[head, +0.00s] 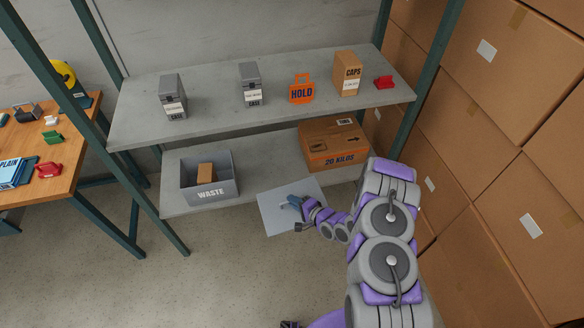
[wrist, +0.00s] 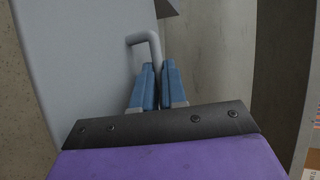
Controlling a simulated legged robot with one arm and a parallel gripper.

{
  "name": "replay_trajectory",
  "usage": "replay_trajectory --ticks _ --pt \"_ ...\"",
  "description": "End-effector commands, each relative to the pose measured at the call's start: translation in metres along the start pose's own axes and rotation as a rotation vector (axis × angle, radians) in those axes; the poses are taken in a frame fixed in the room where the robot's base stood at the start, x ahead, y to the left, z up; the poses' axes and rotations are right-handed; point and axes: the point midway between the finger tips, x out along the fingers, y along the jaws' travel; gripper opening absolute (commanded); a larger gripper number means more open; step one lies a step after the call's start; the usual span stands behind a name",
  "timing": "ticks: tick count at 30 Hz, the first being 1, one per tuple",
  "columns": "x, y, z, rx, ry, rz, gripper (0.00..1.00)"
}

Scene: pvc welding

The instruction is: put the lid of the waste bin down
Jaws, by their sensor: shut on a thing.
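The waste bin (head: 209,191) is a grey open box marked WASTE on the lower shelf, with a brown block (head: 205,171) inside. The lid is a flat light-grey panel (head: 275,215), held tilted to the right of the bin and apart from it, at the front of the lower shelf. My gripper (head: 296,201) is at the lid's upper right part. In the wrist view the blue fingers (wrist: 158,86) are closed on the lid's bent grey handle (wrist: 146,40), and the lid (wrist: 80,70) fills the left side. The fingers hide part of the handle.
A large carton (head: 333,145) marked 20 KILOS sits on the lower shelf at right. The lower shelf (head: 258,165) is bare between bin and carton. The upper shelf (head: 215,105) holds grey boxes, a HOLD tag and a CAPS box. Stacked cartons (head: 480,180) stand at right.

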Motion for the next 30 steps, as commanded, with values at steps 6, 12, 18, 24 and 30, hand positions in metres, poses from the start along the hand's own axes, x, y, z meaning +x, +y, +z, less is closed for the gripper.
replay_trajectory --ticks 6,12,18,24,30 --pt "-0.006 -0.02 -0.007 0.011 0.048 -0.001 0.0" --pt "-0.018 -0.04 -0.015 0.027 0.1 -0.005 0.0" --pt "-0.04 -0.069 -0.031 0.06 0.173 -0.014 0.0" --pt "-0.069 -0.116 -0.052 0.102 0.292 -0.027 0.0" --pt "-0.096 -0.167 -0.071 0.146 0.422 -0.032 0.0"
